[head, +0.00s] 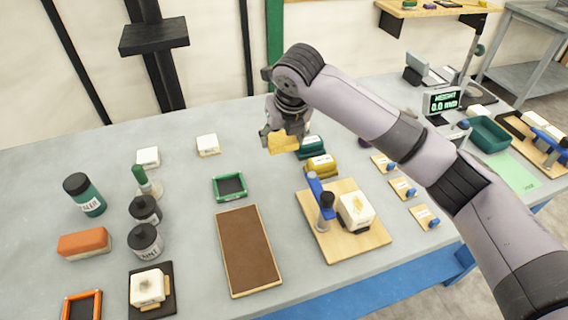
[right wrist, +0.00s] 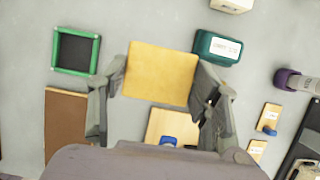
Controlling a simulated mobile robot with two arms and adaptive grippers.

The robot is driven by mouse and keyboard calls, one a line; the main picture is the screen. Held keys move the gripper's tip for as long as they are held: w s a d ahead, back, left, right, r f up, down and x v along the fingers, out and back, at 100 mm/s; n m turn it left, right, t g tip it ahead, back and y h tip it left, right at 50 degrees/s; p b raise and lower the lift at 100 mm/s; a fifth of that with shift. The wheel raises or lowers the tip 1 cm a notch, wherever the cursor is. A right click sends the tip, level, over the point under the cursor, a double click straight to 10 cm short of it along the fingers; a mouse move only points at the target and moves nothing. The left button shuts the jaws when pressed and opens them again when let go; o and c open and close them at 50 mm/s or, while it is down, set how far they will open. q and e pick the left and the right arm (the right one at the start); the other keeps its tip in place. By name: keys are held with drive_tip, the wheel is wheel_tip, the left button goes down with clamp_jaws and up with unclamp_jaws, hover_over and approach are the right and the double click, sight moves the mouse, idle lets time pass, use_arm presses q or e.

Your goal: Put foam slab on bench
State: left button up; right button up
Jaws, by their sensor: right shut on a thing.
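A yellow foam slab (right wrist: 160,74) is held between the two fingers of my right gripper (right wrist: 158,90) in the right wrist view. In the head view the slab (head: 283,142) shows as a small yellow block under my right gripper (head: 277,138), above the back middle of the grey bench (head: 115,190). I cannot tell its exact height above the bench. My left gripper is not in view.
A green frame (head: 229,187) and a brown board (head: 246,250) lie left of the slab. A wooden board (head: 343,243) with a blue-handled tool and white block lies in front. Bare bench shows around the green frame.

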hover_over(281, 171)
drive_tip(key=s, duration=0.2)
drive_tip(key=f, duration=0.5)
drive_tip(key=shift+w+d+f, duration=0.2)
drive_tip(key=shift+w+d, duration=0.05)
drive_tip(key=shift+f, duration=0.25)
wheel_tip(281, 171, down, 4)
drive_tip(key=shift+f+p, duration=0.2)
drive_tip(key=shift+p, duration=0.3)
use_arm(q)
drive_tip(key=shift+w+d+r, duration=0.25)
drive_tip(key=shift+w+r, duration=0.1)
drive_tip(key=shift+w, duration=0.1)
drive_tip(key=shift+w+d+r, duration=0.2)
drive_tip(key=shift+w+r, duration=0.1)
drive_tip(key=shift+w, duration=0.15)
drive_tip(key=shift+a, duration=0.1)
use_arm(e)
drive_tip(key=shift+f, duration=0.15)
drive_tip(key=o, duration=0.6)
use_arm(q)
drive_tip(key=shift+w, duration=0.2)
use_arm(e)
drive_tip(key=shift+o, duration=0.3)
